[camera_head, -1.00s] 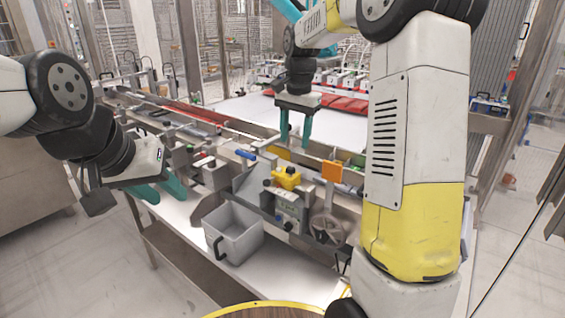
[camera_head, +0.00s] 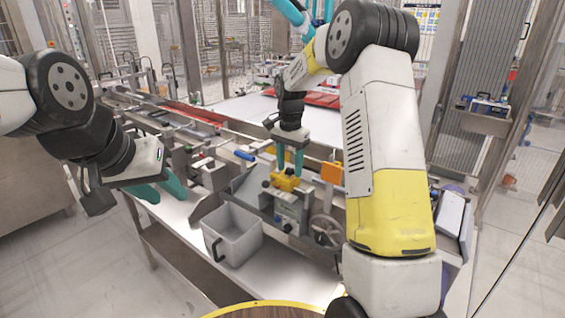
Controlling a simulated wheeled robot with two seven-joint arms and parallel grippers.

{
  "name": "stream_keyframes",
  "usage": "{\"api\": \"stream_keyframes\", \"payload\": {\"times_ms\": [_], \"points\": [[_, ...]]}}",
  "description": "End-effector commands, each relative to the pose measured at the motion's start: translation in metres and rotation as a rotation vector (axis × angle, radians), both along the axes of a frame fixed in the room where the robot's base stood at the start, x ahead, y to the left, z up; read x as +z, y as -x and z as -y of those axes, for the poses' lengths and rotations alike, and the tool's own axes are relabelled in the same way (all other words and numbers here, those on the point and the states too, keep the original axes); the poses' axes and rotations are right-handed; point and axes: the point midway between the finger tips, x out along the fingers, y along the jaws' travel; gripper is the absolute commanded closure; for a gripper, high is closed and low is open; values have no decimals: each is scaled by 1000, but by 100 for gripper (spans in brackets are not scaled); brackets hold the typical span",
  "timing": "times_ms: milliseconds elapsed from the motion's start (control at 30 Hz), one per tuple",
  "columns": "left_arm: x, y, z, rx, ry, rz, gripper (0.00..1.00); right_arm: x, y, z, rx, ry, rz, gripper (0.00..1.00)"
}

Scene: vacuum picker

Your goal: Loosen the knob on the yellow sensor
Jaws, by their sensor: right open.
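The yellow sensor (camera_head: 284,181) sits on the grey machine, above a grey control box (camera_head: 290,212). A small dark knob (camera_head: 266,184) shows at its left side; other knobs may be hidden. My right gripper (camera_head: 289,165) points down with teal fingers on either side of the sensor's top. Its fingers are apart, and I cannot tell whether they touch the sensor. My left gripper (camera_head: 160,190) is at the left, over the table edge, away from the sensor. Its teal fingers look spread with nothing between them.
A grey bin (camera_head: 232,236) stands on the white table in front of the machine. A handwheel (camera_head: 327,230) and an orange block (camera_head: 331,172) are just right of the sensor. A blue handle (camera_head: 245,155) lies to its left.

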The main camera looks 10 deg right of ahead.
Motion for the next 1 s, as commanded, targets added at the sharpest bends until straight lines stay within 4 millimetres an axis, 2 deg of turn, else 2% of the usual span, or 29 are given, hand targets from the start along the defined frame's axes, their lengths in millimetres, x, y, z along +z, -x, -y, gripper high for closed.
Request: {"api": "stream_keyframes", "payload": {"times_ms": [200,400,467,767,1000], "points": [[0,0,0,0,0,0,64,0,0,0,0,-1,1,51],[0,0,0,0,0,0,64,0,0,0,0,-1,1,90],[0,0,0,0,0,0,64,0,0,0,0,0,1,100],[0,0,0,0,0,0,64,0,0,0,21,0,1,100],[0,0,0,0,0,0,64,0,0,0,132,0,1,100]]}}
